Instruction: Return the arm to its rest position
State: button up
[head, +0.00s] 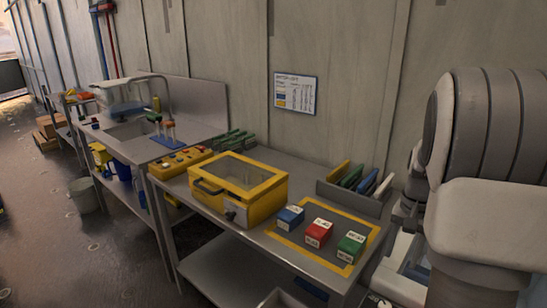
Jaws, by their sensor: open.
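Large grey rounded links of my own arm (490,160) fill the right side of the head view, close to the camera. The arm stands to the right of the metal workbench and in front of the wall. My gripper cannot be made out in this view, so what is at or between its fingers is hidden.
The metal bench (240,245) holds a yellow box with a clear lid (240,187), blue (290,217), red (318,233) and green (350,246) blocks inside a yellow outline, and a folder rack (350,197). A sink bench (190,130) stands beyond. Floor at left is largely clear, with a bucket (84,196).

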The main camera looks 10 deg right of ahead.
jog(key=s+a+r+n+t+p, duration=0.1)
jog(key=s+a+r+n+t, duration=0.25)
jog(key=a+r, duration=0.8)
jog(key=s+a+r+n+t+p, duration=0.2)
jog(key=s+a+n, duration=0.4)
jog(key=s+a, duration=0.4)
jog(key=shift+s+a+r, duration=0.3)
jog(key=shift+a, duration=0.95)
jog(key=shift+n, duration=0.25)
jog(key=shift+c, duration=0.6)
jog(key=shift+d, duration=0.1)
